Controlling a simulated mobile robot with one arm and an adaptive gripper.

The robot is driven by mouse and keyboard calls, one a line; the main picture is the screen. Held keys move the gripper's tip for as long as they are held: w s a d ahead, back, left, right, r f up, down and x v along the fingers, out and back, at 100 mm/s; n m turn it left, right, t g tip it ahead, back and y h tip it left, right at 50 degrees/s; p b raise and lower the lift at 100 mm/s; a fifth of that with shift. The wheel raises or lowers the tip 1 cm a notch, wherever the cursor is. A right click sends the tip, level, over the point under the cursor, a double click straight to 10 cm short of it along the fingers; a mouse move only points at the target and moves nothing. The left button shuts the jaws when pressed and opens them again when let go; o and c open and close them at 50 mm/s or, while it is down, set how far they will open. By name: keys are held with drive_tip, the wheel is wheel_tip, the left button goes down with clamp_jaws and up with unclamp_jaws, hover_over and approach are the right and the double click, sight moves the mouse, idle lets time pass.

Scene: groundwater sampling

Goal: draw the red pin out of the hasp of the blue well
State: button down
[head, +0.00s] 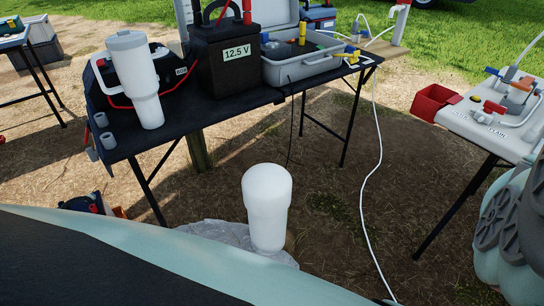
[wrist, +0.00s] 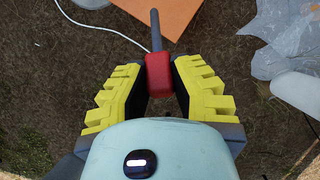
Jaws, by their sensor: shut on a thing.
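In the wrist view my gripper (wrist: 159,75) has its two yellow, ridged fingers closed on the red pin (wrist: 159,70). The pin's red, block-like head sits between the dark finger pads. Its grey shank (wrist: 156,30) points away toward the top of the picture, over bare ground and the edge of an orange flat surface. I see no hasp around the visible shank. I cannot make out the blue well or its hasp in either view. My gripper and the pin do not show in the head view.
A black table (head: 215,108) bears a black 12.5 V box (head: 228,75) and a grey tray (head: 300,68). A white rounded cylinder (head: 267,205) stands on a pale sheet. A white hose (head: 370,180) crosses the ground. The orange surface (wrist: 180,15) lies beyond the pin.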

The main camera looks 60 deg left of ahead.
drive_tip(key=s+d+f+n+t+h+b, duration=0.1)
drive_tip(key=s+f+n+h+b, duration=0.2)
drive_tip(key=f+b, duration=0.4)
drive_tip(key=s+d+f+n+t+h+b, duration=0.1)
drive_tip(key=s+d+f+n+h+b, duration=0.1)
drive_tip(key=f+b, duration=0.5)
drive_tip(key=s+d+f+n+t+h+b, duration=0.1)
drive_tip(key=s+f+n+h+b, duration=0.3)
drive_tip(key=f, duration=1.1)
drive_tip(key=shift+s+d+n+b, duration=0.15)
drive_tip(key=shift+s+n+b, duration=0.55)
drive_tip(key=shift+s+b, duration=0.65)
drive_tip(key=shift+f+t+b, duration=0.3)
drive_tip(key=shift+f+b, duration=0.05)
drive_tip(key=shift+b, duration=0.25)
drive_tip(key=shift+n, duration=0.3)
wheel_tip(320, 180, down, 5)
drive_tip(key=b, duration=0.5)
drive_tip(key=shift+d+b, duration=0.1)
drive_tip(key=shift+b, duration=0.25)
drive_tip(key=shift+f, duration=0.2)
drive_tip(key=shift+f+b, duration=0.5)
drive_tip(key=shift+f, duration=0.1)
drive_tip(key=shift+f, duration=0.1)
